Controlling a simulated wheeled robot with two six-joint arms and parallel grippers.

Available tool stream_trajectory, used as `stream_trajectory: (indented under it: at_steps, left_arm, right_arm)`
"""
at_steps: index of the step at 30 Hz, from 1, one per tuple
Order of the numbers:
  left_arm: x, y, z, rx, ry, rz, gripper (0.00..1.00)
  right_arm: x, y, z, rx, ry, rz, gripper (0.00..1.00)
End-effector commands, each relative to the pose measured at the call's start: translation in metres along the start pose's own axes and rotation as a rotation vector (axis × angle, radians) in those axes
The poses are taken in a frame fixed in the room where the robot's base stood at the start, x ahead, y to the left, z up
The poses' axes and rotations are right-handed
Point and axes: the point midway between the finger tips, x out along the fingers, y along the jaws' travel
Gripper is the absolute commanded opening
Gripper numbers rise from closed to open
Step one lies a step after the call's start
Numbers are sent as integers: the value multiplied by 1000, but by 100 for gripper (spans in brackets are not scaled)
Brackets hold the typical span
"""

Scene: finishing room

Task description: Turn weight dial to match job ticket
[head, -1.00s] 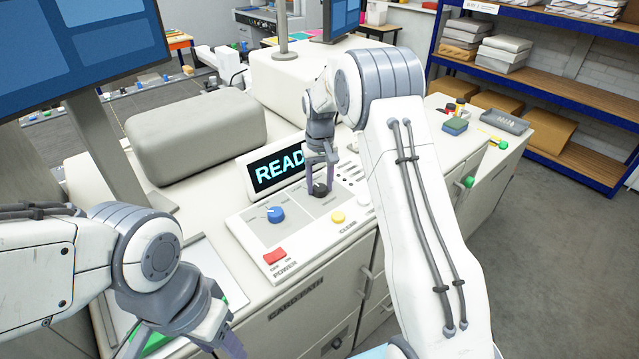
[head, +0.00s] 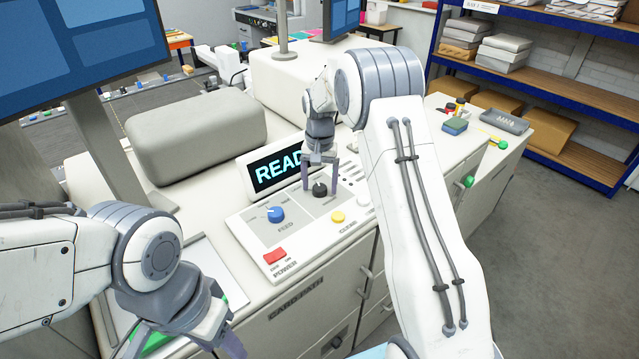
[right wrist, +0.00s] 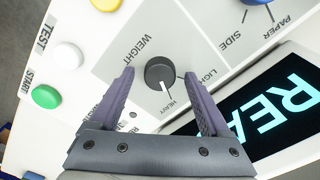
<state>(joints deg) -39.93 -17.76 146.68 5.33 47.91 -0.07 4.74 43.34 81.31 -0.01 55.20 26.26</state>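The black weight dial (head: 320,190) sits on the sloped control panel, right of the blue feed dial (head: 276,214). In the right wrist view the weight dial (right wrist: 160,72) has a white pointer line aimed close to the "HEAVY" label, with "LIGHT" to its right. My right gripper (head: 320,183) is open over the weight dial. Its fingertips (right wrist: 158,76) are on either side of the dial with a gap to each. My left gripper (head: 182,346) is open at the lower left, partly cut off by the frame edge. I cannot make out a job ticket.
The panel display (head: 279,172) reads "READ", its end hidden by my right gripper. A red power switch (head: 275,257) and a yellow button (head: 338,216) are on the panel. A grey rounded cover (head: 195,135) stands behind, a monitor (head: 70,45) at upper left.

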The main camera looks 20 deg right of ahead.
Motion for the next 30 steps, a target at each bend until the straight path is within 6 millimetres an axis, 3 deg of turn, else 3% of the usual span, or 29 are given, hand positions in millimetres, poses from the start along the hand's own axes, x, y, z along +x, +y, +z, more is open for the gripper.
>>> stream_trajectory:
  at_steps: [10, 21, 30]
  left_arm:
    - [4, 0, 0, 0, 0, 0, 50]
    - [24, -2, 1, -4, 0, 0, 50]
    - [26, -2, 1, -4, 0, 0, 50]
  right_arm:
    - [-7, 0, 0, -1, 1, 0, 81]
    - [-76, 0, -1, -1, 4, -2, 81]
    - [-104, 0, 0, -1, 0, 0, 81]
